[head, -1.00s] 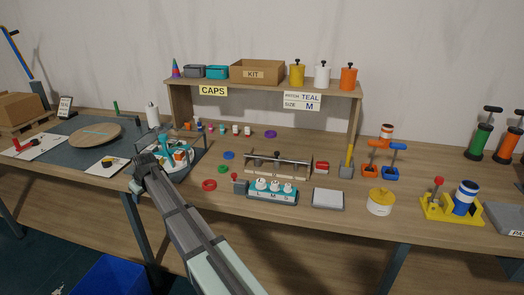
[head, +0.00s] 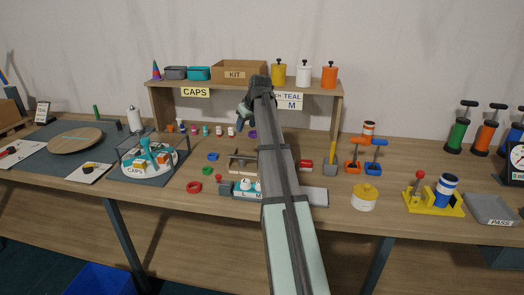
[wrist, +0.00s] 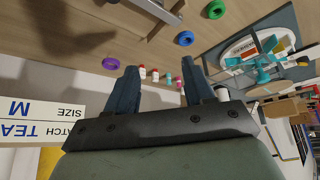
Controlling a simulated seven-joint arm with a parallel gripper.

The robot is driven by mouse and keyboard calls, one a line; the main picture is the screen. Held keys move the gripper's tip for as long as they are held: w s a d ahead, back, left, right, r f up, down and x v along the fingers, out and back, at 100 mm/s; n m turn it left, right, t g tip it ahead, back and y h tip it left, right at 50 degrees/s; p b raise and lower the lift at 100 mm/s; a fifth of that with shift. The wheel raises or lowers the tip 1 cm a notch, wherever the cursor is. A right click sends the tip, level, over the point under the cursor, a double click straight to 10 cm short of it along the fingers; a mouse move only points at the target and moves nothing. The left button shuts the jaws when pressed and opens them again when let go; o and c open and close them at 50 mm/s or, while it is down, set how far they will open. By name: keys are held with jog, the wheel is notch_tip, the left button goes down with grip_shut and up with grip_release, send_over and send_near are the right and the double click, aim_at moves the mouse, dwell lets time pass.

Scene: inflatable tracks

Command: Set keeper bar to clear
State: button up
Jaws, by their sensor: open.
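A low rack with a thin bar along it (head: 243,158), which looks like the keeper bar, stands mid-table in the head view. My arm hides its right part, so the bar's setting cannot be read. In the wrist view a piece of what seems to be this rack shows at the top edge (wrist: 165,20), cut off. My gripper (head: 243,112) is raised above and behind the rack, in front of the shelf. In the wrist view its two fingers (wrist: 158,75) stand apart with nothing between them.
The shelf (head: 160,100) with the CAPS and MATCH TEAL, SIZE M labels is close to my gripper. Small caps (head: 205,130), a purple ring (wrist: 110,64), a blue ring (wrist: 183,38) and a teal block with white knobs (head: 245,188) surround the rack. A yellow pot (head: 364,198) stands to the right.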

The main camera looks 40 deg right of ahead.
jog(key=s+d+g, duration=0.2)
jog(key=s+d, duration=0.4)
jog(key=d, duration=0.1)
jog(key=x, duration=1.4)
jog(key=shift+a, duration=0.35)
grip_shut()
